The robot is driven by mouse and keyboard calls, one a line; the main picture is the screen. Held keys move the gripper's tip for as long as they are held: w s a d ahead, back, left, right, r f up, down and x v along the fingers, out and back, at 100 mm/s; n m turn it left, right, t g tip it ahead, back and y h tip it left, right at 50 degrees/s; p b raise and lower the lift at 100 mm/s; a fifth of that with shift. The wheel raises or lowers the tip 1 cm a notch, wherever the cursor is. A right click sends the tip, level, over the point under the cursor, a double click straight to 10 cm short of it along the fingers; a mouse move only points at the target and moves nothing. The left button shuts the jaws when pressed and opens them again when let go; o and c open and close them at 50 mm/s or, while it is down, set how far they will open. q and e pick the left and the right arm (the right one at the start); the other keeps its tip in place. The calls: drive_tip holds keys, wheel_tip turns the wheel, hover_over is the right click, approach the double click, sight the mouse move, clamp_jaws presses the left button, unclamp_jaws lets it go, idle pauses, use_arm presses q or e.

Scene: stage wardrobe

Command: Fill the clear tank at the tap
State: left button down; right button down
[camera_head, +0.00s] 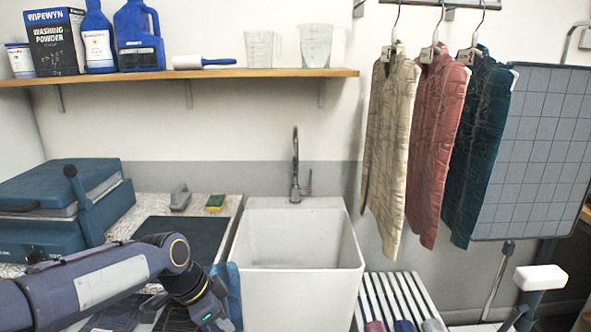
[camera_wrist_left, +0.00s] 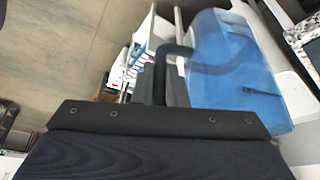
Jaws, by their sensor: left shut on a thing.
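The tap (camera_head: 296,165) is a tall curved metal spout at the back of the white sink (camera_head: 255,290), in the middle of the head view. No water shows at its mouth. A blue see-through tank (camera_head: 234,284) shows partly at the sink's left side, beside my left gripper (camera_head: 222,322). The tank (camera_wrist_left: 235,70) fills the upper right of the left wrist view, with a dark curved bar beside it. My left gripper is shut on the tank; its fingertips are mostly hidden. I cannot tell the water level. My right gripper is out of view.
A dark mat (camera_head: 182,238), a yellow-green sponge (camera_head: 215,202) and a blue press (camera_head: 60,200) are on the left counter. A slatted rack (camera_head: 400,295) stands right of the sink. Garments (camera_head: 388,145) hang at the right. The basin looks empty.

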use_arm(q)
drive_tip(key=w+a+f+n+t+y+p, duration=0.2)
drive_tip(key=a+n, duration=0.3)
drive_tip(key=n, duration=0.3)
drive_tip(key=shift+w+a+f+n+y, duration=0.3)
drive_tip(key=shift+w+f+n, duration=0.1)
drive_tip(key=shift+w+f, duration=0.2)
idle(0.3)
